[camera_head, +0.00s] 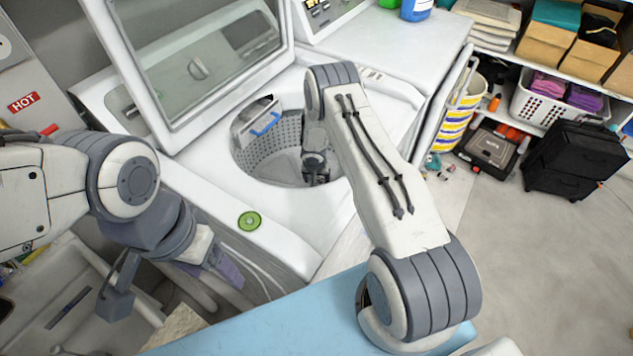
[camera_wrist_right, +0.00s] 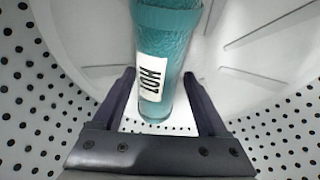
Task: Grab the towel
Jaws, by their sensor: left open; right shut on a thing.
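The teal towel (camera_wrist_right: 168,60), a narrow upright shape with a white tag reading HOT, is in the drum in the right wrist view. My right gripper (camera_wrist_right: 160,78) is shut on its lower end, one dark finger on each side. In the head view my right arm reaches down into the open washer drum (camera_head: 262,160), with the right gripper (camera_head: 317,172) low inside. The towel cannot be made out there. My left gripper (camera_head: 224,266) is open and empty, outside the washer at its front left.
The raised washer lid (camera_head: 200,75) stands behind the drum. A green round object (camera_head: 249,221) lies on the washer's front rim. A sink (camera_head: 75,300) is at lower left and a blue surface (camera_head: 270,320) in front.

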